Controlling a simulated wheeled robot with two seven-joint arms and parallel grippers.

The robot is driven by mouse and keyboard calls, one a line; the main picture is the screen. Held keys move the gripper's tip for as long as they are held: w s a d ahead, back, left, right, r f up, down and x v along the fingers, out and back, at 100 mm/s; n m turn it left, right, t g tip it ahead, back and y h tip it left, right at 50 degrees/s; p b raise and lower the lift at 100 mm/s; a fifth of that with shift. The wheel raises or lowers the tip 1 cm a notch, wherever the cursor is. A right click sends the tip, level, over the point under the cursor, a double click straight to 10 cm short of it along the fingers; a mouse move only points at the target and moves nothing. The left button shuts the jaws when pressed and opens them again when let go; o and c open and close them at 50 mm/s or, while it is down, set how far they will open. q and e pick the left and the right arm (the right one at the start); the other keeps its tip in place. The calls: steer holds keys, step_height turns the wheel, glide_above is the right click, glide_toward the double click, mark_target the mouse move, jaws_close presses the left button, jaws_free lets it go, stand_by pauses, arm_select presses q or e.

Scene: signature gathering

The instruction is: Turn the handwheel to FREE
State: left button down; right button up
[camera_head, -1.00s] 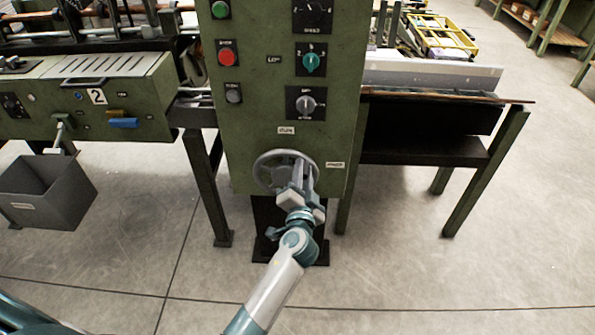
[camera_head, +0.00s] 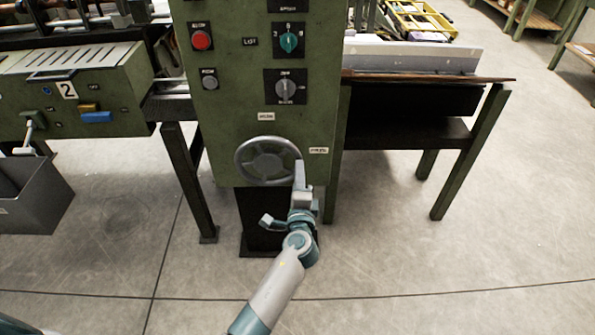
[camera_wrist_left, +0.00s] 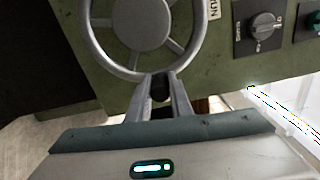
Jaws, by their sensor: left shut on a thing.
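The grey spoked handwheel (camera_head: 252,168) is on the lower front of the green machine panel. It also shows large in the left wrist view (camera_wrist_left: 97,42). My left gripper (camera_head: 299,168) is at the wheel's right side in the head view. In the left wrist view its two fingers (camera_wrist_left: 161,84) are shut around a dark knob (camera_wrist_left: 159,88) at the wheel's rim. A small label (camera_head: 266,116) sits above the wheel, and the one in the wrist view (camera_wrist_left: 214,8) ends in "UN". Another label (camera_head: 318,150), hard to read, is right of the wheel. My right gripper is not in view.
Red (camera_head: 201,39) and teal (camera_head: 289,42) controls and a grey rotary switch (camera_head: 286,88) are on the panel above. A grey bin (camera_head: 35,200) hangs at left. A dark table with green legs (camera_head: 465,150) stands at right. The floor in front is clear.

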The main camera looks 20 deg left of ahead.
arm_select(q)
steer(key=shift+f+m, duration=0.3)
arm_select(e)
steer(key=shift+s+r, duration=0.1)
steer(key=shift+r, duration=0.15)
arm_select(q)
steer(key=c, duration=1.6)
jaws_free()
steer(key=shift+s, duration=0.1)
